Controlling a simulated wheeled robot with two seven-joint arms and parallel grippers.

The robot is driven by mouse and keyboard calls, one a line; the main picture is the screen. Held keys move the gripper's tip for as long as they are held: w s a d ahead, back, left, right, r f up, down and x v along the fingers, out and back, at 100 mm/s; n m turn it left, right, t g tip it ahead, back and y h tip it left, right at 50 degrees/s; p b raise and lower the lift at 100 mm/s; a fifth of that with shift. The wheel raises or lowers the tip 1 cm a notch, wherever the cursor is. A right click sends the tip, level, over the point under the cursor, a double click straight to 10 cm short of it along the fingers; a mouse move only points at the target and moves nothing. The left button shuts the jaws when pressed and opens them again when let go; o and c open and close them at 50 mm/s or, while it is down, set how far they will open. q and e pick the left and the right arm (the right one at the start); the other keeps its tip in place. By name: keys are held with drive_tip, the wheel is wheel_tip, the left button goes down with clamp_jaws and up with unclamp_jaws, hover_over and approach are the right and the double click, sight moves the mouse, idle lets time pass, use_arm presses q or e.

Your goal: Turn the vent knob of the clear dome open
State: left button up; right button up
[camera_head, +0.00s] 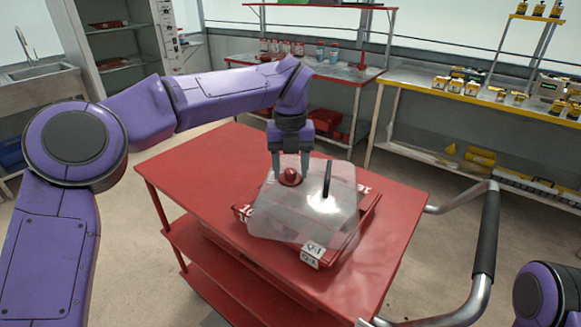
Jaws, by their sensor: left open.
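The clear dome (287,220) sits over a red tray (343,240) on the red cart. Its red vent knob (290,177) stands on the dome's top, toward the far left. My left gripper (291,174) reaches down from above, open, with one finger on each side of the knob. I cannot tell whether the fingers touch it. A thin black upright piece (327,179) stands at the dome's top, right of the knob. My right gripper is out of view; only a part of my right arm shows at the lower right.
The red cart top (200,165) is clear to the left of the tray. A white label (312,255) is on the tray's front. The cart's handle (486,235) stands at the right. Shelving benches (470,95) with small yellow boxes stand behind.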

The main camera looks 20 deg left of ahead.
use_arm(q)
clamp_jaws()
drive_tip(key=shift+r+m+p, duration=0.2)
drive_tip(key=shift+m+p, duration=0.6)
drive_tip(key=shift+p, duration=0.45)
drive_tip(key=shift+m+p, duration=0.7)
drive_tip(key=shift+p, duration=0.05)
drive_tip(key=shift+m+p, duration=1)
drive_tip(key=shift+p, duration=0.2)
drive_tip(key=shift+f+m, duration=0.2)
drive_tip(key=shift+m, duration=0.2)
unclamp_jaws()
